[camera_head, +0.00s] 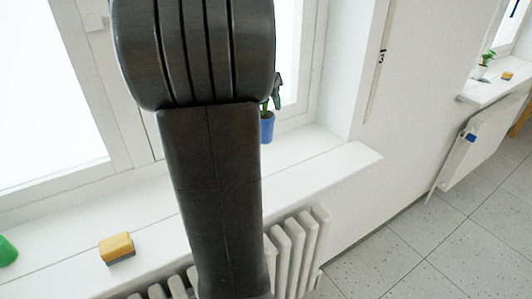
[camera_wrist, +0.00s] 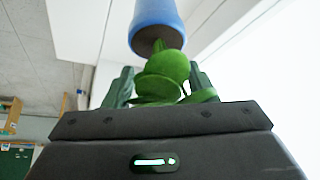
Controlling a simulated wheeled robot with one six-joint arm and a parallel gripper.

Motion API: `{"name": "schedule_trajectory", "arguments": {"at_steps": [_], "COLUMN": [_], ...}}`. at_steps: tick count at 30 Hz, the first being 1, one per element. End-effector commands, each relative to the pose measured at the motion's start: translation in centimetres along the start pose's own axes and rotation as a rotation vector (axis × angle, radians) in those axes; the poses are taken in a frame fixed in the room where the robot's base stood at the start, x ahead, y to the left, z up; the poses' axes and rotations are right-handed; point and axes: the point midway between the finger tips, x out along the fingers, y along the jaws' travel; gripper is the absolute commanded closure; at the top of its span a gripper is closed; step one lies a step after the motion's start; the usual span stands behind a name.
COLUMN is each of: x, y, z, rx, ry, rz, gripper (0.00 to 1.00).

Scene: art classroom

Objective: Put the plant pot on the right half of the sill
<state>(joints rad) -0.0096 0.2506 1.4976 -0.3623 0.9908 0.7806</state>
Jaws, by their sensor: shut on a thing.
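The blue plant pot (camera_head: 267,128) is upright at the right end of the near white sill (camera_head: 315,163), close to the window frame. I cannot tell whether it touches the sill. Most of my gripper is hidden behind my dark arm in the head view; a dark finger shows beside the plant above the pot. In the wrist view the blue pot (camera_wrist: 154,12) is at the top, with dark soil and green leaves (camera_wrist: 160,75) towards the camera. My gripper (camera_wrist: 162,88) is shut on the plant, its fingers on either side of the leaves.
A yellow sponge (camera_head: 117,247) and a green object (camera_head: 7,251), cut off by the picture's edge, are on the sill's left part. A white radiator (camera_head: 300,245) stands below. Farther right, another sill (camera_head: 497,88) holds a small plant (camera_head: 484,66) and a yellow item (camera_head: 507,76).

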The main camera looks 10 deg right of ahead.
Motion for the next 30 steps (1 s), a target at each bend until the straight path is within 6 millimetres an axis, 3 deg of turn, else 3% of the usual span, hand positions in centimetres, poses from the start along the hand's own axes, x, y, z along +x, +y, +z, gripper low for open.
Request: {"name": "schedule_trajectory", "arguments": {"at_steps": [6,18,30], "x": [3.5,7.7,8.4], "y": [0.1,0.1,0.0], "z": [2.1,4.5,4.8], "rx": [-0.001,-0.001,0.0], "ry": [-0.004,-0.002,0.0], "rz": [0.003,0.002,0.0], "gripper": [0.96,0.96,0.96]}}
